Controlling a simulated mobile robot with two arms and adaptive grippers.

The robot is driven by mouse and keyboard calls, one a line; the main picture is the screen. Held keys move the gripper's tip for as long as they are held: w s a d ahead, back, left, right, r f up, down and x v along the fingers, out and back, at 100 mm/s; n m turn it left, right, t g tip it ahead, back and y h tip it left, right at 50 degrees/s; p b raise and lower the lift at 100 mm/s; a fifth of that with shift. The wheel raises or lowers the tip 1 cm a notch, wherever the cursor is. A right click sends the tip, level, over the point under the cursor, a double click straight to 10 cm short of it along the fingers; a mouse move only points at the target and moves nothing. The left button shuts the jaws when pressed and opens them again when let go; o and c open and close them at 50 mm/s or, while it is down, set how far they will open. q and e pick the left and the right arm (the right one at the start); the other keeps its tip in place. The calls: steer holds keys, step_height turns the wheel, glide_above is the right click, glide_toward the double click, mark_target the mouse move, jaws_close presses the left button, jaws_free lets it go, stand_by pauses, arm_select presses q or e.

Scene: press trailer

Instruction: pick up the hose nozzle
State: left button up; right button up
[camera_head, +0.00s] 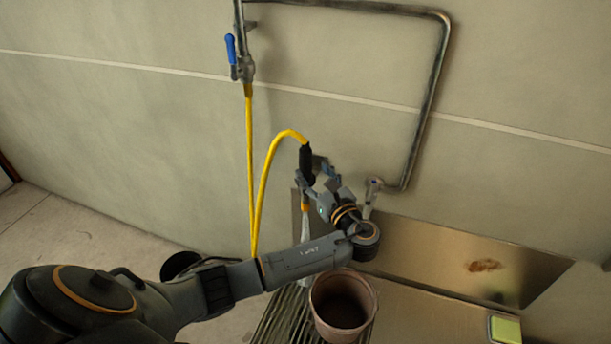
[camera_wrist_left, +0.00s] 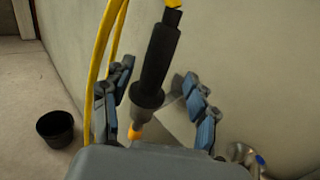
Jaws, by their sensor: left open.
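The hose nozzle (camera_head: 306,158) is black with an orange tip and hangs nose-down from the end of a yellow hose (camera_head: 265,185). A pale streak runs down below its tip. My left gripper (camera_head: 319,178) is at the nozzle, near the wall. In the left wrist view the nozzle (camera_wrist_left: 160,60) stands tilted between the two spread blue-grey fingers of the gripper (camera_wrist_left: 158,85). Gaps show on both sides of it, and the fingers look apart from it. The nozzle's lower end is partly hidden behind the gripper body. My right gripper is not in view.
A brown bucket (camera_head: 341,318) stands on a slatted grate below my left arm. A metal basin panel (camera_head: 430,252) and a tap (camera_head: 373,188) are to the right. A pipe with a blue-handled valve (camera_head: 231,50) runs along the wall. A yellow-green sponge (camera_head: 505,329) lies at lower right.

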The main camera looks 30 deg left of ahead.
arm_select(q)
steer(key=x, duration=0.4)
steer(key=shift+s+a+r+p, duration=0.1)
steer(key=shift+s+r+p, duration=0.2)
steer(key=shift+r, duration=0.1)
steer(key=shift+w+a, duration=0.35)
steer(key=shift+a, duration=0.05)
jaws_close()
step_height(320, 180, up, 17)
step_height(320, 180, up, 15)
steer(key=p, duration=1.7)
glide_above(308, 166)
steer(key=x, duration=0.2)
steer(key=shift+d+f+b, duration=0.1)
steer(key=shift+f+b, duration=0.2)
